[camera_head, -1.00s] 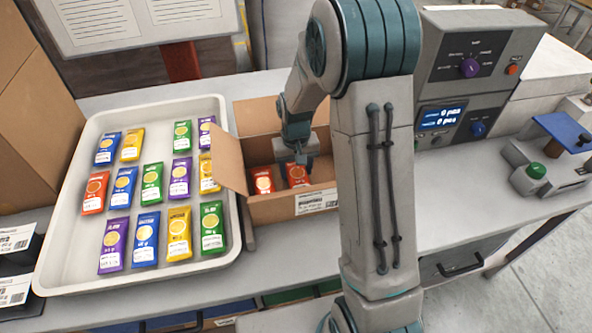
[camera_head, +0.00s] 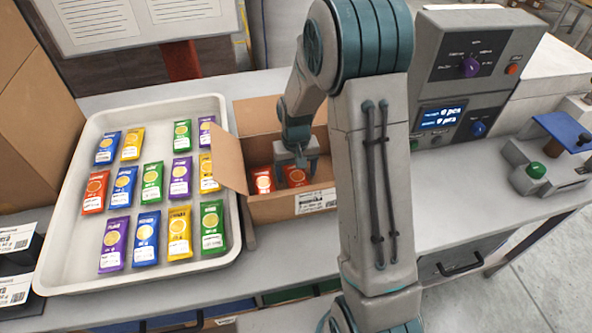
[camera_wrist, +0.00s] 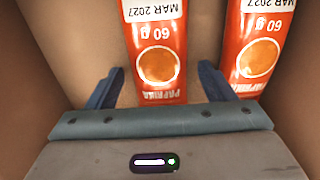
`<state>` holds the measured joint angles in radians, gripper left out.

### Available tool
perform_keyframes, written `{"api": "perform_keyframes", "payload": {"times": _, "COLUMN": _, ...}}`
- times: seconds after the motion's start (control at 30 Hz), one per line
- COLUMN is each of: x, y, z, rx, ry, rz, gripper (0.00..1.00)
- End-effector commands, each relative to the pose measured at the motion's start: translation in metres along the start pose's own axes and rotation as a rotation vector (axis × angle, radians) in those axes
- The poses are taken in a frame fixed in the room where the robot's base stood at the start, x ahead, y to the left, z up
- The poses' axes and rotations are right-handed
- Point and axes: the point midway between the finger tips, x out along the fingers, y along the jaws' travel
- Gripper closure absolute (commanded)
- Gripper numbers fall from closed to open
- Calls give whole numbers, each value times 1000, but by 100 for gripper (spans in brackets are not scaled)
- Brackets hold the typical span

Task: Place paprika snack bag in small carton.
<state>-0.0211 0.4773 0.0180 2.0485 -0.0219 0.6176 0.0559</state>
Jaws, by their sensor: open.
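The small carton (camera_head: 262,209) is an open brown cardboard box to the right of the tray. Two red-orange paprika snack bags lie inside it, the left one (camera_head: 262,180) and the right one (camera_head: 296,176). In the wrist view the printed word PAPRIKA shows on a bag (camera_wrist: 160,65) in front of the jaws, and the other bag (camera_wrist: 258,50) lies to its right. My gripper (camera_wrist: 160,85) is inside the carton, open, with its blue-grey fingers apart on either side of the first bag's near end. Another red bag (camera_head: 95,192) lies in the tray.
A white tray (camera_head: 75,278) holds several purple, blue, yellow and green bags. The carton's left flap (camera_head: 229,158) stands out toward the tray. A grey weigher console (camera_head: 470,70) and a blue-topped device (camera_head: 560,130) stand to the right.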

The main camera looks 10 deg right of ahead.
Motion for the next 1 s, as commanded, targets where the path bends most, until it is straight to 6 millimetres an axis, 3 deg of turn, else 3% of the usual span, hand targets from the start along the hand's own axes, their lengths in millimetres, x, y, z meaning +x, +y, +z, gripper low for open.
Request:
{"api": "perform_keyframes", "payload": {"times": 0.5, "x": -100, "y": 0, "z": -1, "rx": 0, "ry": 6, "rz": -1, "gripper": 24}}
{"api": "perform_keyframes", "payload": {"times": 0.7, "x": -117, "y": 0, "z": 0, "rx": 0, "ry": 3, "rz": 0, "gripper": 24}}
{"api": "perform_keyframes", "payload": {"times": 1.0, "x": -119, "y": 0, "z": 0, "rx": 0, "ry": 1, "rz": 0, "gripper": 24}}
